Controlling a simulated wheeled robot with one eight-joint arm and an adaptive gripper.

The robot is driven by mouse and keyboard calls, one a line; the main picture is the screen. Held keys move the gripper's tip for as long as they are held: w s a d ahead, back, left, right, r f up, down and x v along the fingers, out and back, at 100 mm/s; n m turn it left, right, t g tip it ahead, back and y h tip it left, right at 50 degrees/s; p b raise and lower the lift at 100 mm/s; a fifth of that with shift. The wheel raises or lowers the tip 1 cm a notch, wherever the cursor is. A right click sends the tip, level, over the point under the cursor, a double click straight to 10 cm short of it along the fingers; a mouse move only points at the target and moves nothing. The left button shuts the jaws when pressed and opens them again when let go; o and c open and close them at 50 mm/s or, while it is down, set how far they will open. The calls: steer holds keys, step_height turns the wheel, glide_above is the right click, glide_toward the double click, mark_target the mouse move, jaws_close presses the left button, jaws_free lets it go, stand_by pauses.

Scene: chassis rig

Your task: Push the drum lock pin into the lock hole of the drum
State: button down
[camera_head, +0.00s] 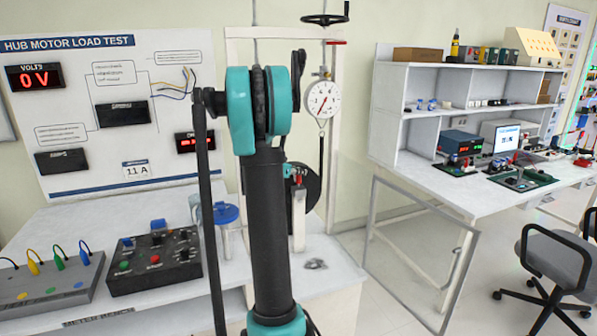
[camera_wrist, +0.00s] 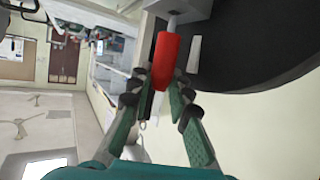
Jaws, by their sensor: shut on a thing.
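The lock pin has a red grip (camera_wrist: 166,60) and a pale metal shaft (camera_wrist: 172,21) in the wrist view. My gripper (camera_wrist: 160,88) is shut on the lower end of the red grip, one finger on each side. The shaft's far end meets a grey block (camera_wrist: 188,8) beside the black drum (camera_wrist: 245,50). How deep the shaft sits is hidden. A pale slot-like mark (camera_wrist: 194,54) shows on the drum face beside the grip; I cannot tell if it is the lock hole. In the head view, my arm covers much of the drum (camera_head: 313,188).
A round dial gauge (camera_head: 322,99) hangs above the drum in a pale frame. A black control box (camera_head: 153,262) and a grey terminal box (camera_head: 48,285) stand on the bench at left.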

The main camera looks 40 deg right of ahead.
steer(key=shift+f, duration=1.05)
steer(key=c, duration=1.3)
jaws_free()
steer(key=shift+c, duration=0.2)
steer(key=shift+a, duration=0.15)
steer(key=v, duration=1.1)
steer(key=shift+a+r, duration=0.2)
steer(key=shift+a, duration=0.15)
